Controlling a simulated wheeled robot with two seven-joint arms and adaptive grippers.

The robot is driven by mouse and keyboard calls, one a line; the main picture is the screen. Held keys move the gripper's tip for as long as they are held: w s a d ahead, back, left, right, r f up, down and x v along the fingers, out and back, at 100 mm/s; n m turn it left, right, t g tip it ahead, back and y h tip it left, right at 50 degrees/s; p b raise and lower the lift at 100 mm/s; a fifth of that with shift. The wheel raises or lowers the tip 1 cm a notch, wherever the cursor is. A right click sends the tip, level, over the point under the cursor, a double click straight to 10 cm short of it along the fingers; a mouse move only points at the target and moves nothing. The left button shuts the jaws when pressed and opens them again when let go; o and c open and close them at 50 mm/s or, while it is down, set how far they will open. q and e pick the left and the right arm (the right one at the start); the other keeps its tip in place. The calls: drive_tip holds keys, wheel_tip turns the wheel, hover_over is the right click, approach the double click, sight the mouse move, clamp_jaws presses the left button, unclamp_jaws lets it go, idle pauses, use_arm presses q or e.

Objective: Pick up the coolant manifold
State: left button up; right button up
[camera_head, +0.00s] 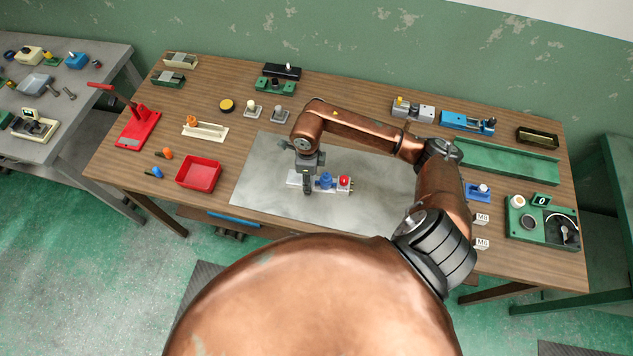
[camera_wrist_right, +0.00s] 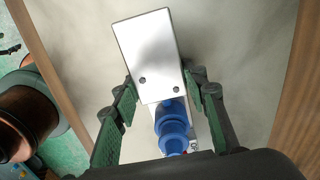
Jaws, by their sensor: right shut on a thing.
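The coolant manifold (camera_head: 334,188) is a silver-white block with a blue fitting and a red knob, over the grey mat (camera_head: 385,190) in the middle of the workbench. My right gripper (camera_head: 307,185) comes down from above onto its left part and hides some of it. In the right wrist view the manifold (camera_wrist_right: 143,50) shows as a pale block with two small holes and a blue fitting. The fingers of my right gripper (camera_wrist_right: 160,90) stand on both sides and are shut on it. I cannot tell whether it touches the mat. My left gripper is out of view.
A red bin (camera_head: 199,174) and a red lever press (camera_head: 138,127) stand at the left. A green tray (camera_head: 507,160) and a green dial box (camera_head: 542,226) are at the right. Several small parts line the back edge. The mat around the manifold is clear.

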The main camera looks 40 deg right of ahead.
clamp_jaws()
drive_tip(key=shift+r, duration=0.1)
